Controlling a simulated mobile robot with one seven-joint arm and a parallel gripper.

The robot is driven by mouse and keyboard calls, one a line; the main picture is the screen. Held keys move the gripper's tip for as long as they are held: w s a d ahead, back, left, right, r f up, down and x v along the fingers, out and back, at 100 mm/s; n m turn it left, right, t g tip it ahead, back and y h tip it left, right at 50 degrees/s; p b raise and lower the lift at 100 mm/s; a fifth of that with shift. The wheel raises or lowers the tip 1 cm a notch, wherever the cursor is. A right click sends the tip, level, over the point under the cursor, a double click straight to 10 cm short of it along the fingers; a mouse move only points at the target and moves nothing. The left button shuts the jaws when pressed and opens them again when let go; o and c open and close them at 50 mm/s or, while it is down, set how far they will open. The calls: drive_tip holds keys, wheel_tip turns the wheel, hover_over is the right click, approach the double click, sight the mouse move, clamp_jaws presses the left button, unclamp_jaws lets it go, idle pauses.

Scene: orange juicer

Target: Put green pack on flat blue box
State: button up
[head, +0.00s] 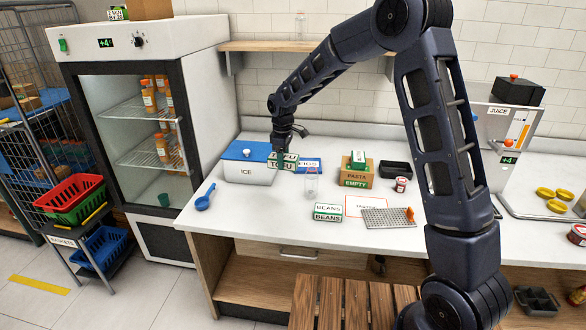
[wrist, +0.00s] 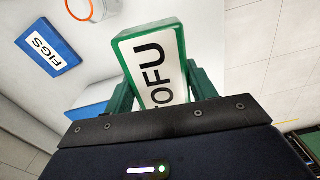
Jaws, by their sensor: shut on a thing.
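A green pack with a white TOFU label (head: 287,161) is held by my gripper (head: 280,152). In the wrist view the green pack (wrist: 153,62) sits between the two green fingers, which are shut on it. It is raised near the right side of the ICE box. The flat blue box, labelled FIGS (head: 311,163), lies on the counter just right of the pack in the head view, partly hidden by it. In the wrist view the flat blue box (wrist: 47,44) is at the upper left, apart from the pack.
The ICE box (head: 247,174) with a blue lid stands to the left. A clear glass (head: 312,185) stands in front of the FIGS box. A PASTA box (head: 356,176) with a small green-and-white pack on top is to the right; BEANS packs (head: 328,212) lie in front.

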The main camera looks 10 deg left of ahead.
sight(307, 160)
drive_tip(key=w+d+r+n, duration=0.1)
drive_tip(key=w+d, duration=0.2)
drive_tip(key=w, duration=1.2)
drive_tip(key=w+d+r, duration=0.1)
drive_tip(key=w+d, duration=0.2)
drive_tip(key=w, duration=1.2)
wheel_tip(307, 160, down, 20)
drive_tip(key=shift+r, duration=0.1)
drive_tip(key=shift+f, duration=0.2)
drive_tip(key=o, duration=1.1)
drive_tip(key=shift+r, duration=0.1)
